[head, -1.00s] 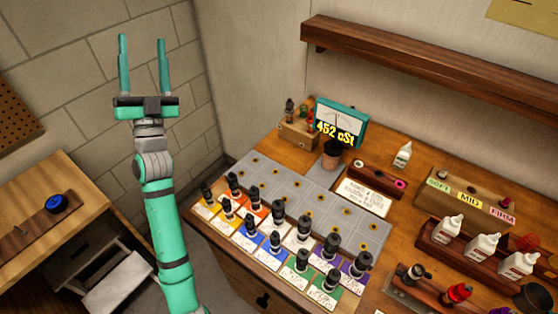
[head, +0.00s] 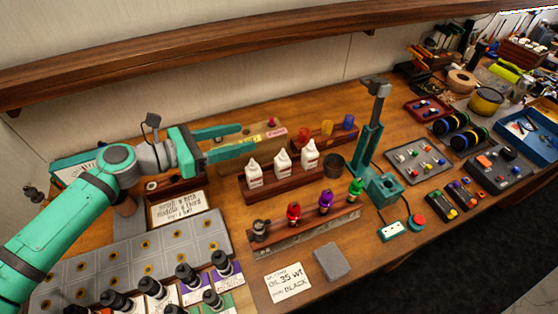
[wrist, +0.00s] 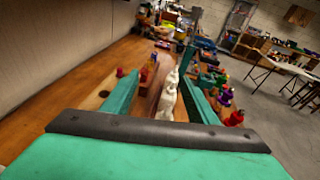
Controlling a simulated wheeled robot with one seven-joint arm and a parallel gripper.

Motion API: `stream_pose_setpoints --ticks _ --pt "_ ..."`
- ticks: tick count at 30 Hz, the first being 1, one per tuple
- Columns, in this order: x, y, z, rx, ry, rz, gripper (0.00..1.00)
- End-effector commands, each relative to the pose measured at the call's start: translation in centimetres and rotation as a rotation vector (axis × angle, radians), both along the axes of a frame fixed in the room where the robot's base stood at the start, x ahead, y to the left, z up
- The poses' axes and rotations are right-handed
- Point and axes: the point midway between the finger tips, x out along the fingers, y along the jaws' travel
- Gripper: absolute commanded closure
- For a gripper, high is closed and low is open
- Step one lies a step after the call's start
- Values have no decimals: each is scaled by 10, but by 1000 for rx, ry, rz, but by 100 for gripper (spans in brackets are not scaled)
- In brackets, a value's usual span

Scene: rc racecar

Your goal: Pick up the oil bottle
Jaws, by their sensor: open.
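Three white bottles stand in a row in a wooden rack: a left one (head: 255,174), a middle one (head: 281,161) and a right one (head: 309,154). I cannot tell which one is the oil bottle. My gripper (head: 257,137) is open and empty, pointing right, above and behind the left bottle in the head view. In the wrist view, the white bottles (wrist: 168,97) line up ahead, between the two open fingers, overlapping so the farther ones are partly hidden. No finger is seen closed on a bottle.
A card (head: 288,284) reads "OIL 35 WT" and "BLACK". A rack of black, red, purple and green parts (head: 305,226) lies in front of the bottles. A long shelf (head: 200,50) runs above.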

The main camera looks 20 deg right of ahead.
Motion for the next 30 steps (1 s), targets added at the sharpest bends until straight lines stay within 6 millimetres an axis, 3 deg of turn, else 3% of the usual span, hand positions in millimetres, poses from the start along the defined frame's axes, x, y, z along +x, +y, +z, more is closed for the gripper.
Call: stream_pose_setpoints --ticks 1,3,7,11,18,26,30 --pt "-10 -2 -20 62 -12 -41 47" --pt "-22 -1 -41 119 -29 -91 47" --pt "-35 -2 -64 179 -48 -149 47" --pt "-39 -12 -73 193 -53 -171 47" --pt "-40 -53 -86 191 -55 -184 47" --pt "-36 -61 -92 192 -55 -168 47" --pt "-31 -76 -97 192 -54 -165 47"
